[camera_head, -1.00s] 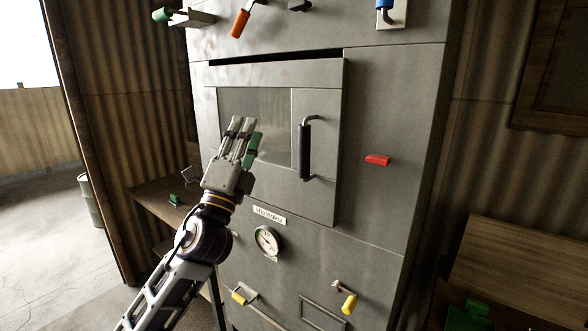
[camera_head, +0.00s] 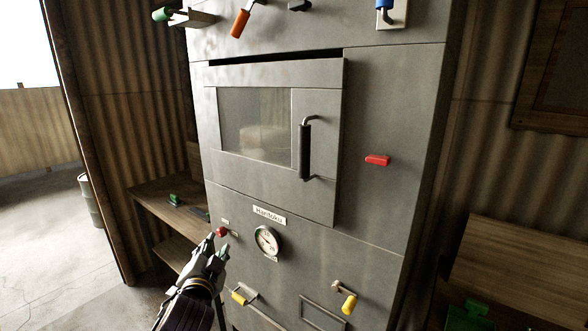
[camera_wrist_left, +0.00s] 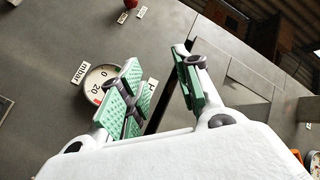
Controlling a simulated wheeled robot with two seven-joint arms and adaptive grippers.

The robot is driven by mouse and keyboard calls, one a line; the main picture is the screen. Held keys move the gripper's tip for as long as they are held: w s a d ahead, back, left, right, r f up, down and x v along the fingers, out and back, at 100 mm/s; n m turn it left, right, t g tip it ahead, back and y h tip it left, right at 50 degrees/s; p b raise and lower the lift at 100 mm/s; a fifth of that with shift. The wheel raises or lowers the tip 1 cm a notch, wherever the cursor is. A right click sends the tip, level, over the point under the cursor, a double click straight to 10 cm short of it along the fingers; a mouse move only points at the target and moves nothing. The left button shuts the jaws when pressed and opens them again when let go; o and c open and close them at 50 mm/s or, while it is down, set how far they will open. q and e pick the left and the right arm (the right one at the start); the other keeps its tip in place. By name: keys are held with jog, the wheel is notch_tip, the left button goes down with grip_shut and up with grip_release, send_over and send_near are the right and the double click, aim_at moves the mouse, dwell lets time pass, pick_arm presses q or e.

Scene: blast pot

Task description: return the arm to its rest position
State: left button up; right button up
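My left gripper (camera_head: 217,245) is low at the left of the grey cabinet in the head view, its arm coming up from the bottom edge. The left wrist view shows its two green-padded fingers (camera_wrist_left: 157,65) spread apart with nothing between them. The fingertips appear just below a red knob (camera_head: 221,232) and left of a round gauge (camera_head: 267,241) in the head view; I cannot tell how far they are from the cabinet face. My right gripper is not in view.
The cabinet (camera_head: 395,110) has a windowed door with a black handle (camera_head: 305,150), a red handle (camera_head: 377,160) and yellow-gripped levers (camera_head: 349,304). A wooden table (camera_head: 150,190) stands at left. Open floor (camera_head: 50,235) lies further left.

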pick_arm(q)
jog(key=s+a+f+n+g, duration=0.1)
jog(key=s+f+n+g, duration=0.1)
jog(key=s+f+g, duration=0.5)
jog(key=s+a+f+n, duration=0.15)
jog(key=s+f, duration=0.35)
jog(key=f, duration=0.6)
jog(key=s+d+f+n+g+h, duration=0.1)
jog(key=s+f+g, duration=0.2)
jog(key=s+f, duration=0.3)
jog(key=s+f+n+g+h, duration=0.1)
jog(key=s+f+n+g, duration=0.15)
jog(key=s, duration=0.65)
notch_tip(320, 180, down, 35)
jog(key=s+m+g, duration=0.1)
jog(key=s+g, duration=0.1)
jog(key=s, duration=0.1)
jog(key=s+a+f, duration=0.2)
jog(key=s+f, duration=0.7)
jog(key=s, duration=0.1)
jog(key=s+a+f, duration=0.2)
jog(key=s+f, duration=0.8)
jog(key=s, duration=0.1)
jog(key=shift+s+f+g+b, duration=0.3)
jog(key=shift+g+b, duration=0.15)
